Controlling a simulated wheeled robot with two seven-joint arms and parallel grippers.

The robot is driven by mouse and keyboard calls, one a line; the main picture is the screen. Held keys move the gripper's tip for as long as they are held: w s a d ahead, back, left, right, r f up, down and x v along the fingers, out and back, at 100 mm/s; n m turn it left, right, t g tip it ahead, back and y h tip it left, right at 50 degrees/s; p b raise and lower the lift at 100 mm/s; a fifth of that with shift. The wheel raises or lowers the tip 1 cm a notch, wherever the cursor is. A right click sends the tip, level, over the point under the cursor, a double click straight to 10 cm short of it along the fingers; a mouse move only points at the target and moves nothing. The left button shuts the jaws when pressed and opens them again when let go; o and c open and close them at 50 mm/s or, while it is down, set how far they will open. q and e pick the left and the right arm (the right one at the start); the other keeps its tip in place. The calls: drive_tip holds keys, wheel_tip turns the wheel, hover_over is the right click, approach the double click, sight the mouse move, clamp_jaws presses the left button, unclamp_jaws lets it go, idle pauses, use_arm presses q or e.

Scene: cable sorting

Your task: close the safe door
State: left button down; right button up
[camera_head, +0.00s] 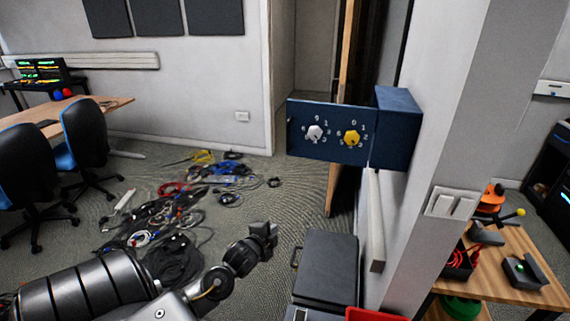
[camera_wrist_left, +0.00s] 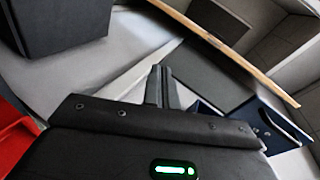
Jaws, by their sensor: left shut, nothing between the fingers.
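The dark blue safe (camera_head: 396,127) is fixed to the wall right of centre in the head view. Its door (camera_head: 332,131) stands open, swung out to the left of the body, with a white dial (camera_head: 315,133) and a yellow dial (camera_head: 351,138) facing me. My left gripper (camera_head: 264,236) is below and left of the door, apart from it, shut and empty. In the left wrist view its fingers (camera_wrist_left: 160,88) are together. A dark blue part (camera_wrist_left: 270,122) at the right there looks like the safe door. My right gripper is not in view.
A dark case (camera_head: 328,266) stands on the floor below the safe. A wooden door edge (camera_head: 347,60) is behind the safe door. Tangled cables (camera_head: 185,205) cover the floor at left. A wooden table (camera_head: 510,270) with tools stands right of the wall.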

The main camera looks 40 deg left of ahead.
use_arm(q)
drive_tip(key=s+d+r+m+t, duration=0.2)
drive_tip(key=r, duration=1)
drive_tip(key=s+d+r+m+t, duration=0.1)
drive_tip(key=d+r+m+t, duration=0.15)
drive_tip(key=r, duration=0.95)
drive_tip(key=w+a+p, duration=0.6)
drive_tip(key=w, duration=0.5)
drive_tip(key=shift+w+a+p, duration=0.25)
drive_tip(key=shift+a+p, duration=0.1)
drive_tip(key=shift+n, duration=0.25)
